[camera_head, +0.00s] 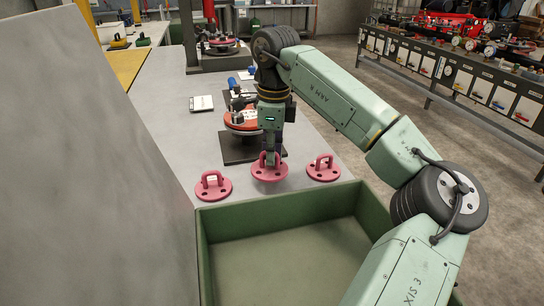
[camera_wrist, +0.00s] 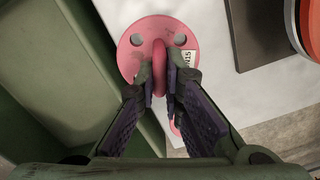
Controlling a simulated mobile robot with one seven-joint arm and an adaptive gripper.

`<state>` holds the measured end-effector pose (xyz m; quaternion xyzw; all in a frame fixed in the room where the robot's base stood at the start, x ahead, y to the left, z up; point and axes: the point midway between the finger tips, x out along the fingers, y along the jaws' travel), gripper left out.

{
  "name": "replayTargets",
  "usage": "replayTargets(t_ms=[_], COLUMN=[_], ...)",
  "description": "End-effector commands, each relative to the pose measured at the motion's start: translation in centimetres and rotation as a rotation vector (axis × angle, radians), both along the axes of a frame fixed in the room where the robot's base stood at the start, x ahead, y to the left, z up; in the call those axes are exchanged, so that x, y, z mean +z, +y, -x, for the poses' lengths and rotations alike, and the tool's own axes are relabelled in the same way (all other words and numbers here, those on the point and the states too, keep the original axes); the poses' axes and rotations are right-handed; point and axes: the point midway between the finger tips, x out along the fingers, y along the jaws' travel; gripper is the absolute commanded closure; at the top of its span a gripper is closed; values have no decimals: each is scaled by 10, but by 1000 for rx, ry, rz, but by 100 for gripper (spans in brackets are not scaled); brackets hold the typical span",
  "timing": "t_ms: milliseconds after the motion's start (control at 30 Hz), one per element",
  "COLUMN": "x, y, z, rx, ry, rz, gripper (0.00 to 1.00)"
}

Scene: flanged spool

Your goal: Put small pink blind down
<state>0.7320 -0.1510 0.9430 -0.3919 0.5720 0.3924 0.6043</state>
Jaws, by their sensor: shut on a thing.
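Three pink blinds with loop handles show in the head view. My gripper (camera_head: 270,160) is shut on the handle of the middle pink blind (camera_head: 269,175), near the table edge by the green bin. In the wrist view, my fingers (camera_wrist: 163,82) pinch the loop of this blind (camera_wrist: 135,50), whose label seems to end in "N15". It looks level; I cannot tell whether it touches the table. A left pink blind (camera_head: 213,190) and a right pink blind (camera_head: 323,174) lie flat on the table on either side, apart from it.
A green open bin (camera_head: 205,250), empty where visible, stands in front of the table. A red flanged spool (camera_head: 240,120) on a dark plate is just behind the held blind. A small card (camera_head: 201,103) lies behind left. The grey tabletop (camera_head: 175,130) is clear at left.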

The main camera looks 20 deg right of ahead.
Motion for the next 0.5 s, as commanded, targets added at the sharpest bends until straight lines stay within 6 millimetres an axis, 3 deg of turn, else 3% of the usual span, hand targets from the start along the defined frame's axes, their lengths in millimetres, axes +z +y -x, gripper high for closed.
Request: replayTargets(t_ms=[200, 400, 500], x=[1, -30, -36], y=[-6, -5, -5], z=[-13, -11, -11], rx=[-1, 1, 0], ry=[0, 1, -1], rz=[0, -1, -1], gripper=[100, 100, 100])
